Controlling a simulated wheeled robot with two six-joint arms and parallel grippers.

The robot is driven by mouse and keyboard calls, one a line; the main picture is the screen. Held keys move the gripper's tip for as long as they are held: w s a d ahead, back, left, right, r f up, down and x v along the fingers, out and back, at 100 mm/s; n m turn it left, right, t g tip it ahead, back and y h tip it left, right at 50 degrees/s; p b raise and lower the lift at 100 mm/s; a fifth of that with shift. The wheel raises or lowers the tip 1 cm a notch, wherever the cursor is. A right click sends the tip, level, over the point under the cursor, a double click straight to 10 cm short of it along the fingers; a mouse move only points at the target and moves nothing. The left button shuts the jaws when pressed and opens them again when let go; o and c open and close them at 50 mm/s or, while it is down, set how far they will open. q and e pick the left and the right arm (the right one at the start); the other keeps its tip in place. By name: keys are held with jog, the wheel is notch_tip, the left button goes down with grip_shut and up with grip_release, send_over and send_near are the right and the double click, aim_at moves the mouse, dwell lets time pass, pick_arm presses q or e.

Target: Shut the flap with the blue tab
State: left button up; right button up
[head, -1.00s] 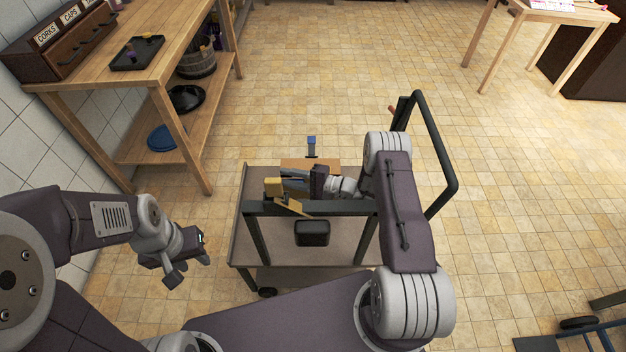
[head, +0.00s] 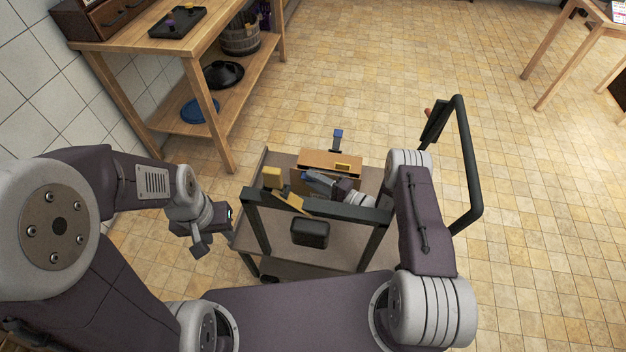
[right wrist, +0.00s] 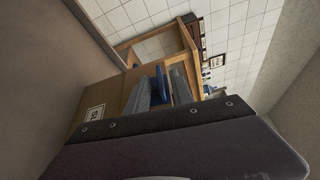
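The blue tab (head: 338,134) stands up on a dark stem at the far side of a cardboard box (head: 318,159) on a cart. A blue piece, perhaps this tab, shows in the right wrist view (right wrist: 161,80). A yellow tab (head: 272,176) stands at the box's near left. My right gripper (head: 316,180) is low at the near side of the box, apart from the blue tab in the picture. Its fingers are too small and overlapped to tell open from shut. My left gripper (head: 216,229) is open and empty, left of the cart.
A wooden workbench (head: 160,45) stands at back left. The tiled floor behind and right of the cart is clear.

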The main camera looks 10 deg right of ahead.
jog(key=shift+w+a, duration=0.2)
grip_shut()
dwell(1.3)
